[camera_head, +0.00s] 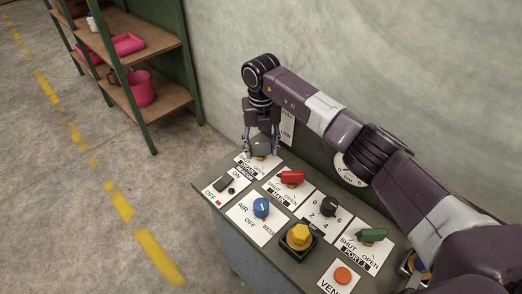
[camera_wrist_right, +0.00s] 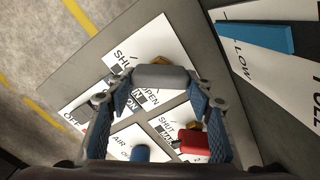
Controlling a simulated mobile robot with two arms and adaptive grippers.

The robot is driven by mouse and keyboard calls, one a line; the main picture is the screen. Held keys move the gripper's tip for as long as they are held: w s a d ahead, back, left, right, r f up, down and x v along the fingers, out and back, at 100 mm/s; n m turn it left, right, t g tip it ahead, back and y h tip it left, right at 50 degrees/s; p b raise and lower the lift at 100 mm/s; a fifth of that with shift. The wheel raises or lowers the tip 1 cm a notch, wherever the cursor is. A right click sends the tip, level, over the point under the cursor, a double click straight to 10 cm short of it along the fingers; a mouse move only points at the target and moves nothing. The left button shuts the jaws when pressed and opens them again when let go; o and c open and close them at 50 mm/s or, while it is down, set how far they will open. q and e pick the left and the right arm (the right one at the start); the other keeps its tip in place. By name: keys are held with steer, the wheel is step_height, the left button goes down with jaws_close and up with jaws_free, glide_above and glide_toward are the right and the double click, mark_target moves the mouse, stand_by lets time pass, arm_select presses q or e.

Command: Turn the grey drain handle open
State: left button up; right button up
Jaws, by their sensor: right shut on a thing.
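The grey drain handle (camera_wrist_right: 162,76) lies across its white SHUT/OPEN plate (camera_wrist_right: 150,48) at the far left corner of the control panel. It also shows in the head view (camera_head: 262,143), partly covered by my gripper. My right gripper (camera_head: 262,148) reaches down over it from above. In the wrist view my right gripper (camera_wrist_right: 162,90) has one finger at each end of the handle, shut on it. The handle's bar runs roughly sideways in the wrist view, between the fingers. My left gripper is in neither view.
Further right are a black dial (camera_head: 328,207), yellow knob (camera_head: 299,236), green handle (camera_head: 372,235) and orange button (camera_head: 343,275). A wall stands behind; shelves (camera_head: 150,94) stand left.

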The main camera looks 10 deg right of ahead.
mark_target(264, 145)
steer(key=n+b, duration=0.4)
steer(key=n, duration=0.1)
steer(key=shift+d+f, duration=0.15)
steer(key=shift+d, duration=0.05)
steer(key=n+b, duration=0.1)
steer(key=n, duration=0.2)
steer(key=n+b, duration=0.2)
steer(key=shift+w+d+n, duration=0.15)
steer(key=shift+n, duration=0.25)
steer(key=n+b, duration=0.1)
steer(key=n, duration=0.2)
steer(key=shift+w, duration=0.1)
steer(key=shift+r+n, duration=0.2)
steer(key=shift+n, duration=0.8)
steer(key=shift+w+n, duration=0.1)
steer(key=shift+n, duration=0.2)
steer(key=o, duration=1.2)
steer(key=shift+c, duration=0.2)
step_height(264, 145, up, 12)
